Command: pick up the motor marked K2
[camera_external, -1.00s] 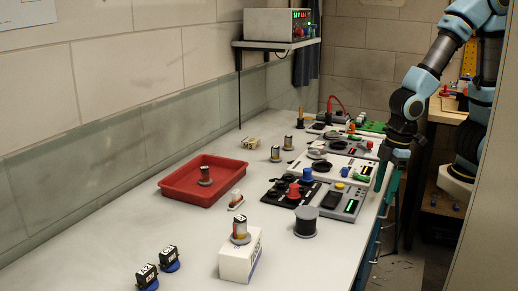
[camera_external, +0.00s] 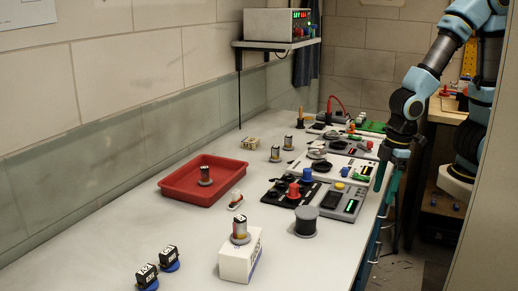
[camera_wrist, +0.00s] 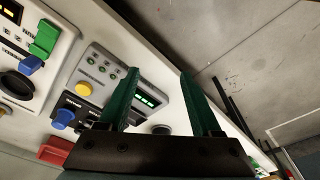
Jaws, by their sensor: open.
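Several small motors stand on the white bench, and their marks are too small to read, so I cannot tell which is K2. One motor (camera_external: 205,174) stands in the red tray, one (camera_external: 240,228) on a white box, one (camera_external: 236,198) on the bench between them. Two more, (camera_external: 275,153) and (camera_external: 300,122), stand farther back. Two black motors with white labels (camera_external: 147,275) and (camera_external: 169,257) sit on blue bases at the front left. My gripper (camera_external: 385,175) hangs at the bench's right edge. In the wrist view its green fingers (camera_wrist: 160,95) are apart and empty.
The red tray (camera_external: 180,191) lies near the wall. The white box (camera_external: 235,264) stands at the front. Control panels with knobs (camera_external: 343,204) and a dark cylinder (camera_external: 306,220) fill the right side. The left front bench is mostly clear.

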